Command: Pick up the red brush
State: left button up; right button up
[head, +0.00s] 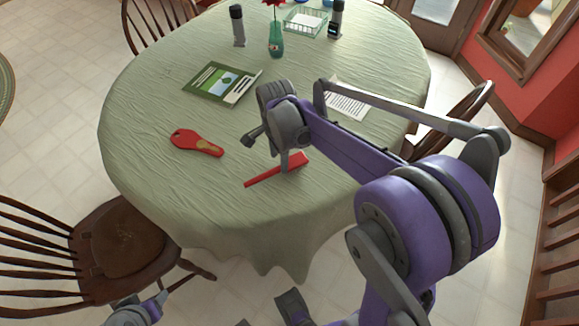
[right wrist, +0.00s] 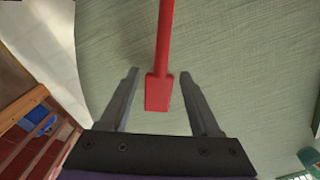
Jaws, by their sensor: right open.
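A red brush (head: 272,171) with a thin handle and a flat, blocky head lies on the cloth-covered table (head: 150,110) near its front edge. My right gripper (head: 266,155) is over the head end. In the right wrist view, the brush (right wrist: 159,92) has its wide end between the two spread fingers of the gripper (right wrist: 160,72), with clear gaps on both sides. The fingers do not touch it. In the head view, one finger partly hides the head. I cannot make out my left gripper; only some purple and grey arm parts show at the bottom.
A red paddle-shaped object (head: 196,143) with a tan patch lies left of the brush. A green book (head: 222,83), a paper sheet (head: 347,104), a vase (head: 276,40), dark bottles and a basket (head: 305,22) stand farther back. Chairs surround the table.

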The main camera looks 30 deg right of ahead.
aim_at(276, 173)
jog(key=shift+d+f, duration=0.1)
jog(key=shift+f, duration=1.9)
grip_shut()
